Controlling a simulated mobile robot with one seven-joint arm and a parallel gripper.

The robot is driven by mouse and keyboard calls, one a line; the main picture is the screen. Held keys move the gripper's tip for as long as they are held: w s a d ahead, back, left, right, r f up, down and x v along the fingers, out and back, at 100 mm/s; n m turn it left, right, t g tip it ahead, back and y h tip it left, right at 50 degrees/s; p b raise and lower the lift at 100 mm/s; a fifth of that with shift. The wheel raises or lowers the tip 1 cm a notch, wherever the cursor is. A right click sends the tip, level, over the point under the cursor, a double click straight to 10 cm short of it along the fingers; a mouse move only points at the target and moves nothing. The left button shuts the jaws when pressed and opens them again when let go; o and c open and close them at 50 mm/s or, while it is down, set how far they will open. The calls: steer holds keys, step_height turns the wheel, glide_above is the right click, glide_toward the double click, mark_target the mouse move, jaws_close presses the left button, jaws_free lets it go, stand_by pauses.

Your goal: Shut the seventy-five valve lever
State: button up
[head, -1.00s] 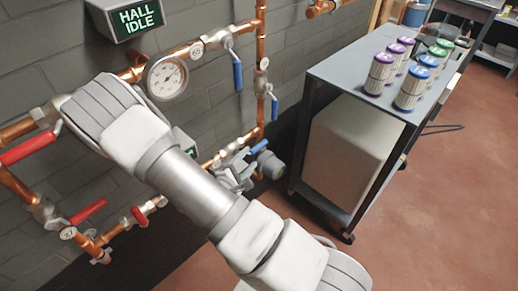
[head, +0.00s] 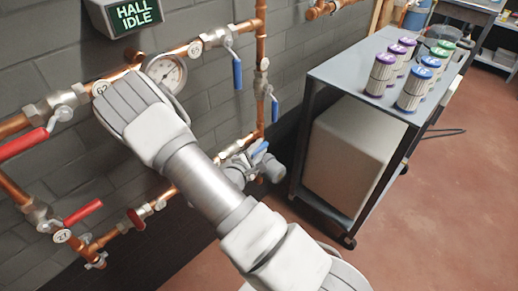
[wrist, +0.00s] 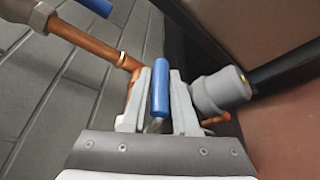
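A blue valve lever (wrist: 159,88) stands between the two fingers of my gripper (wrist: 161,76) in the wrist view. Narrow gaps show on both sides of the handle, so the fingers look open around it and not clamped. In the head view a blue lever (head: 259,148) shows low by the wall, beside my gripper (head: 240,167), which is partly hidden by my arm. I cannot read a seventy-five tag on it. The lever's pivot is hidden behind the fingers.
A grey pump-like cylinder (wrist: 222,90) is close to the right finger. Copper pipe (wrist: 95,42) runs at the left. Other blue levers (head: 237,75) and red levers (head: 84,212) hang on the wall pipes. A cart (head: 340,75) with several canisters stands at the right.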

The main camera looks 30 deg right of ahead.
jaws_close()
stand_by(1.1)
